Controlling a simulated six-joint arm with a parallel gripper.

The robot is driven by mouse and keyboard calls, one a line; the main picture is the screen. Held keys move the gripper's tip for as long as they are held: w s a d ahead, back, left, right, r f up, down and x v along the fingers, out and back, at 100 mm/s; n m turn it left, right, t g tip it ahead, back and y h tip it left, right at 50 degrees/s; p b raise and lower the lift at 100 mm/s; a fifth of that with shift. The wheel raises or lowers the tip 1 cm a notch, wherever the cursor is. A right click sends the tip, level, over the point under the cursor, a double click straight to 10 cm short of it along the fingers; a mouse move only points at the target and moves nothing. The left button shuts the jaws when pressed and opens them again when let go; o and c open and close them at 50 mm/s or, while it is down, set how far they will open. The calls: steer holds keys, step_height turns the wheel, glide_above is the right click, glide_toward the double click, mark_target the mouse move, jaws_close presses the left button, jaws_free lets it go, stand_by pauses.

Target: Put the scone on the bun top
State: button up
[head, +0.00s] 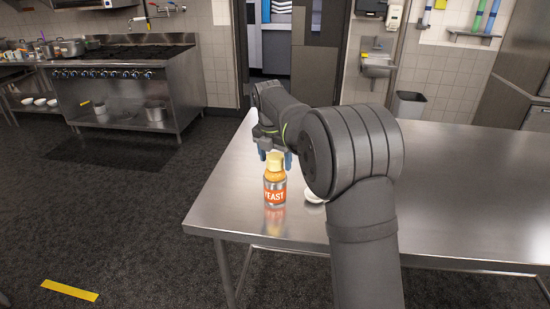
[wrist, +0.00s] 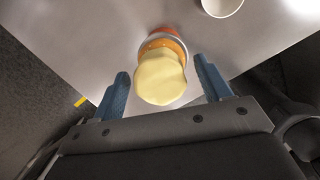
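The pale yellow scone (head: 274,161) sits on top of an orange-brown piece, apparently the bun top (head: 275,174), which rests on an upright yeast can (head: 275,194) near the table's left edge. In the wrist view the scone (wrist: 160,82) covers much of the bun top (wrist: 166,43). My gripper (head: 275,158) is open, its blue fingers on either side of the scone. In the wrist view a narrow gap shows between the scone and each finger of my gripper (wrist: 160,69). The scone looks roughly level on the stack.
A white dish (head: 314,195) stands right of the can, partly hidden by my arm; it also shows in the wrist view (wrist: 221,5). The steel table (head: 460,190) is clear on the right. Its left edge is close to the can.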

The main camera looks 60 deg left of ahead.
mark_target(276, 155)
step_height(276, 155, up, 12)
steer(key=s, duration=0.1)
steer(key=shift+s+d+r, duration=0.15)
steer(key=shift+s+d, duration=0.2)
stand_by(0.4)
steer(key=f, duration=0.4)
steer(key=w+f, duration=0.1)
steer(key=f, duration=0.7)
steer(key=shift+w+a+f, duration=0.15)
steer(key=shift+w+a, duration=0.2)
step_height(276, 155, up, 3)
steer(key=shift+f, duration=0.1)
steer(key=shift+r, duration=0.55)
steer(key=shift+f, duration=0.1)
